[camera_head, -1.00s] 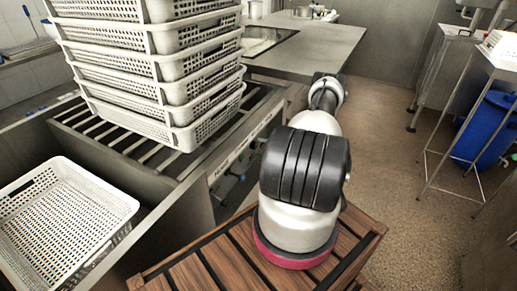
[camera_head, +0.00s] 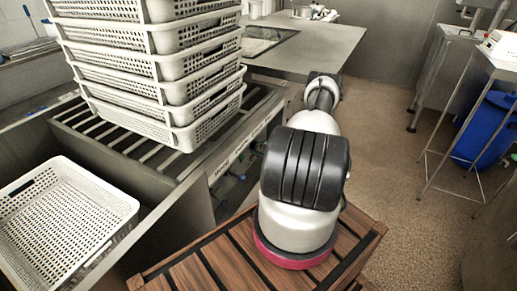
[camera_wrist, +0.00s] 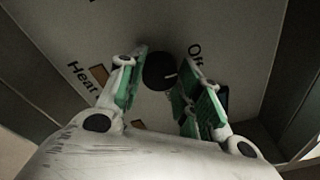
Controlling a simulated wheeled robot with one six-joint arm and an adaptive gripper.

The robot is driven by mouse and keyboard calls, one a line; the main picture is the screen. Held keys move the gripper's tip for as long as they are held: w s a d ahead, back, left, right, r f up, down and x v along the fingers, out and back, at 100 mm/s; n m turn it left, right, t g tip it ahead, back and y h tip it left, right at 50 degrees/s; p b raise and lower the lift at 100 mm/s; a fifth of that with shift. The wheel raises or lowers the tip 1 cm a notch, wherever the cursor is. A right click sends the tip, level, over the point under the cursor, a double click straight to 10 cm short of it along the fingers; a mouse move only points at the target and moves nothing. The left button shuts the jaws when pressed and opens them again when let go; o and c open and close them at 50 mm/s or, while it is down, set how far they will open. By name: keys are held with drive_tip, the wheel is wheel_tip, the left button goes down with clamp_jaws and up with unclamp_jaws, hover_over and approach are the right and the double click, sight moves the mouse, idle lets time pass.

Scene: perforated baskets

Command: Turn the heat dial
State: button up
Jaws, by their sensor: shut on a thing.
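The heat dial (camera_wrist: 160,71) is a round black knob on a pale panel (camera_wrist: 228,28) in the wrist view. A light pointer mark on it points to the right. The panel has the word "Heat" printed at the left and "Off" at the upper right. My gripper (camera_wrist: 166,62) has green-padded fingers on the left and right of the dial and is shut on it. In the head view my gripper and the dial are hidden, and only my arm shows beside the counter.
A stack of perforated white baskets (camera_head: 165,75) stands on the slatted counter (camera_head: 110,125). A single basket (camera_head: 65,215) sits at the lower left. A blue bin (camera_head: 485,130) stands under a metal stand at the right. The floor (camera_head: 390,160) between is clear.

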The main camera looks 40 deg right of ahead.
drive_tip(key=m, duration=0.4)
drive_tip(key=shift+m+g, duration=0.3)
drive_tip(key=m, duration=0.4)
drive_tip(key=shift+r, duration=0.1)
drive_tip(key=m+g, duration=0.1)
drive_tip(key=m, duration=0.3)
drive_tip(key=shift+d+y, duration=0.1)
drive_tip(key=shift+y, duration=0.3)
drive_tip(key=shift+m+y, duration=0.3)
drive_tip(key=shift+m, duration=1.6)
drive_tip(key=o, duration=1)
drive_tip(key=shift+o, duration=0.2)
drive_tip(key=shift+d, duration=0.1)
